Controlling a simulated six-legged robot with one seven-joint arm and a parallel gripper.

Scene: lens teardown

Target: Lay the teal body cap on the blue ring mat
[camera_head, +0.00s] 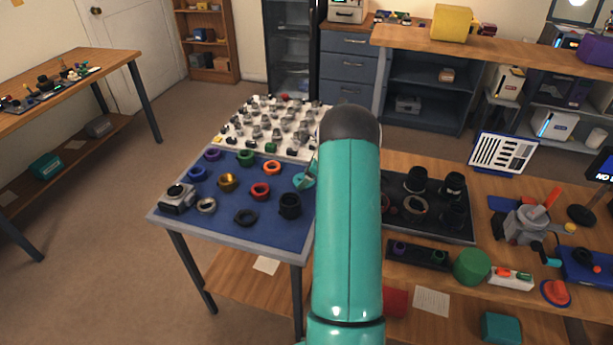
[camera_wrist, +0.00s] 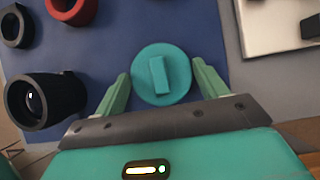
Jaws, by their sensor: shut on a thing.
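The teal body cap (camera_wrist: 177,76) is a flat round disc with a raised bar across it. My gripper (camera_wrist: 161,71) is shut on it, one green finger at each side of its rim. The cap also shows in the head view (camera_head: 303,181), just left of my teal arm, over the right part of the blue ring mat (camera_head: 222,234). The mat fills the ground behind the cap in the wrist view (camera_wrist: 205,30). I cannot tell whether the cap touches the mat. My arm hides most of the gripper in the head view.
On the mat stand a black lens barrel (camera_head: 289,206), a red ring (camera_head: 260,191), an orange ring (camera_head: 272,167), a gold ring (camera_head: 228,182) and a camera body (camera_head: 177,198). A white board with many small parts (camera_head: 222,132) lies behind. A dark tray (camera_head: 425,228) is right of my arm.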

